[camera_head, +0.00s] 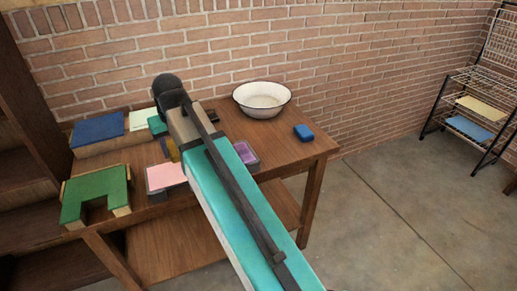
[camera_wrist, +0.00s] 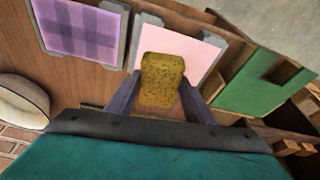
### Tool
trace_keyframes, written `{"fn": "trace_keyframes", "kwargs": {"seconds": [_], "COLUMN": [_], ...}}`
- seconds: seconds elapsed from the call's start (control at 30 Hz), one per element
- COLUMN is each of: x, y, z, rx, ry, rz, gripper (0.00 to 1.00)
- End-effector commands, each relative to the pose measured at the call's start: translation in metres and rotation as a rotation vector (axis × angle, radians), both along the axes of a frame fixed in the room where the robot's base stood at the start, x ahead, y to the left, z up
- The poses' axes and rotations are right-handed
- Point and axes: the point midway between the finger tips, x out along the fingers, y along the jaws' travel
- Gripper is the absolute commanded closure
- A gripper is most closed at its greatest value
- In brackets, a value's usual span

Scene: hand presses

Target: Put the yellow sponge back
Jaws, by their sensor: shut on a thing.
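The yellow sponge (camera_wrist: 162,78) is held between the two fingers of my gripper (camera_wrist: 160,95) in the wrist view. It is speckled and mustard-coloured, and its far end covers part of a pink sheet (camera_wrist: 192,56). I cannot tell whether the sponge touches anything below it. In the head view only a yellow sliver of the sponge (camera_head: 174,150) shows at the left of my arm, which hides most of the gripper. A blue block, perhaps another sponge (camera_head: 303,132), lies near the table's right end.
The wooden table (camera_head: 300,157) carries a white bowl (camera_head: 262,100) at the back, a pink sheet on a grey press, a purple checked piece (camera_head: 245,153), a green notched board (camera_head: 95,188) and a blue pad (camera_head: 98,129). A wire rack (camera_head: 482,105) stands far right by the brick wall.

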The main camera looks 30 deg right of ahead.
Motion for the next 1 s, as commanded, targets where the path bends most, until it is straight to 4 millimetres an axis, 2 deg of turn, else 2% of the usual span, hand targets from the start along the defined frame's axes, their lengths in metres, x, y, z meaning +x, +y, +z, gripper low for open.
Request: {"fn": "trace_keyframes", "kwargs": {"seconds": [0.2, 0.4, 0.57, 1.0], "x": [-0.025, -0.043, -0.047, -0.046], "y": [0.0, 0.001, 0.001, 0.001], "z": [-0.029, -0.05, -0.056, -0.056], "rx": [0.0, 0.0, 0.0, 0.0], "ry": [0.002, 0.001, 0.001, 0.001], "rz": [0.002, 0.005, 0.005, 0.006], "gripper": [0.7, 0.7, 0.7, 0.7]}}
